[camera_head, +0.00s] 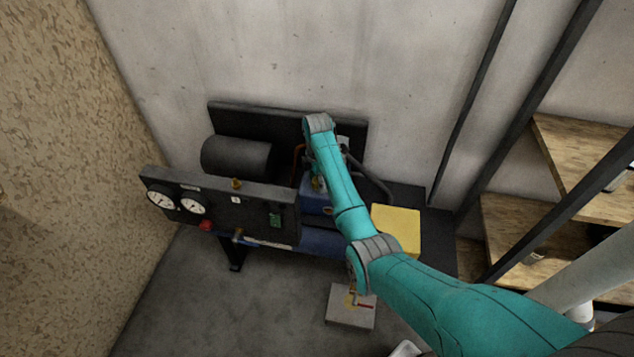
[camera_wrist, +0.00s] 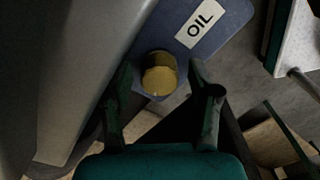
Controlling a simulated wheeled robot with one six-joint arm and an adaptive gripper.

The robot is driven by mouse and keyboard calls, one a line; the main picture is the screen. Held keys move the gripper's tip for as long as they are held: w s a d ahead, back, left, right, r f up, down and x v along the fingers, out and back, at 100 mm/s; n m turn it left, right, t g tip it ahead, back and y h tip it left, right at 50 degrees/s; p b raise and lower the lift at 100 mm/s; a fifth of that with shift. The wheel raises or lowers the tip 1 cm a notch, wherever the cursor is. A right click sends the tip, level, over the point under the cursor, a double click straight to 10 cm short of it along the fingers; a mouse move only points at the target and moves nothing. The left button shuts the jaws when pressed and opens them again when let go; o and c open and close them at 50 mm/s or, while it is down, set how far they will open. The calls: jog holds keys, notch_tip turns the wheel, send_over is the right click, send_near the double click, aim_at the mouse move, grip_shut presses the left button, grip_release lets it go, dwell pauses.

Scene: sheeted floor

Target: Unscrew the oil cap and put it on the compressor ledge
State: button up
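The oil cap (camera_wrist: 159,78) is a round, yellowish, brass-like piece just below the white OIL label (camera_wrist: 201,23) on a blue housing (camera_wrist: 225,22) in the wrist view. My gripper (camera_wrist: 161,72) has one finger on each side of the cap. The fingers are spread, with small gaps showing between them and the cap. In the head view the compressor (camera_head: 222,205) stands against the wall, and my arm hides the gripper and cap there. A yellow pad (camera_head: 396,229) lies on the dark surface at the compressor's right; I cannot tell whether this is the ledge.
The compressor's front panel carries two gauges (camera_head: 177,200) and a red knob (camera_head: 206,225). A dark cylinder (camera_head: 237,157) and hoses sit behind it. A grey block (camera_head: 351,306) with a red-handled item lies on the floor. Wooden shelves (camera_head: 522,225) stand at right.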

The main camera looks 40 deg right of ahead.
jog(key=shift+c, duration=0.7)
jog(key=m, duration=0.9)
jog(key=shift+m, duration=0.4)
jog(key=m, duration=0.9)
jog(key=shift+m, duration=0.3)
